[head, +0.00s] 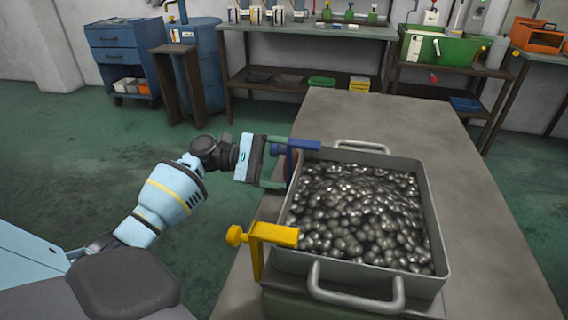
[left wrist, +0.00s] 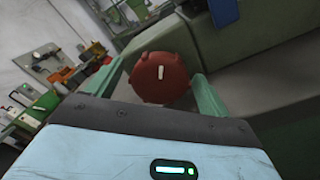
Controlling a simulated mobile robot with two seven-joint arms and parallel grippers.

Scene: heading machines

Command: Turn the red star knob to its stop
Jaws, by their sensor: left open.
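The red star knob (left wrist: 162,78) fills the middle of the left wrist view, its face towards the camera with a short pale mark on it. My left gripper (left wrist: 160,88) is open, with one green finger on each side of the knob. Small gaps seem to show between fingers and knob; I cannot tell whether either touches. In the head view my left gripper (head: 281,163) is at the left side of the metal tray, by the blue clamp (head: 303,144), and the knob is mostly hidden there. My right gripper is not in view.
The metal tray (head: 438,235), full of dark rounded pieces, stands on a grey table (head: 495,245). A yellow clamp (head: 272,234) sits at its near left corner. Workbenches (head: 310,32) and a blue drawer cabinet (head: 113,40) stand behind. Left of the table is open floor.

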